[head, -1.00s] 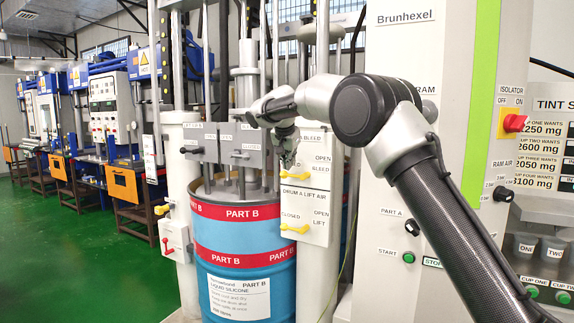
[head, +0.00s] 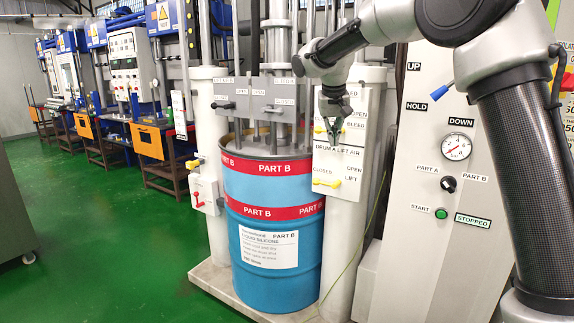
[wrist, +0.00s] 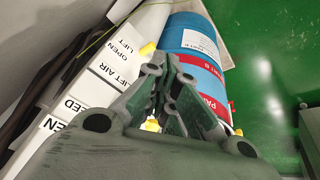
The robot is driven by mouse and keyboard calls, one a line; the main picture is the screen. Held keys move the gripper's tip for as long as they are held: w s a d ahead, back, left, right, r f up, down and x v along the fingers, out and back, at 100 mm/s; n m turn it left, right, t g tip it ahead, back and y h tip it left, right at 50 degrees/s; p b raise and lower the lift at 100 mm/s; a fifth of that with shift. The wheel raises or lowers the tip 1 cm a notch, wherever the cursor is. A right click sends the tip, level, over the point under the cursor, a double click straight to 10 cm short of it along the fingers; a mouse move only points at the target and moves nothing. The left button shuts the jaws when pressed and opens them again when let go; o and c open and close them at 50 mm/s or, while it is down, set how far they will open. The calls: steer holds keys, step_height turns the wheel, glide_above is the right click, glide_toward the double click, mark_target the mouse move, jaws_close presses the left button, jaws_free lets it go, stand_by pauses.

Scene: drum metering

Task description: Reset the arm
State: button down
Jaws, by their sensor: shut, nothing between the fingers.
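My gripper (head: 333,132) hangs from my arm in front of the white valve panel (head: 343,158) beside the drum. Its fingers are shut and empty, pointing down, just above the "DRUM A LIFT AIR" label. In the wrist view the closed fingers (wrist: 167,98) point toward the white valve panel (wrist: 112,72) and the blue drum (wrist: 190,45). A yellow handle (head: 326,182) sits below the gripper, between the "CLOSED" and "LIFT" labels. I cannot tell whether the fingertips touch the panel.
The blue and red PART B drum (head: 262,220) stands on a pale base plate between white columns. A grey cabinet with a gauge (head: 457,147) and a green start button (head: 441,213) is at right. Green floor (head: 110,240) is clear at left.

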steer(key=s+d+f, duration=0.1)
steer(key=s+d, duration=0.6)
steer(key=s, duration=0.7)
steer(key=s+d+f, duration=0.2)
steer(key=s+d, duration=0.5)
steer(key=s, duration=0.6)
steer(key=s+d+f+y, duration=0.1)
steer(key=s+d, duration=0.7)
steer(key=s, duration=0.6)
steer(key=shift+s+f, duration=0.35)
steer(key=shift+f, duration=0.05)
steer(key=shift+d, duration=0.1)
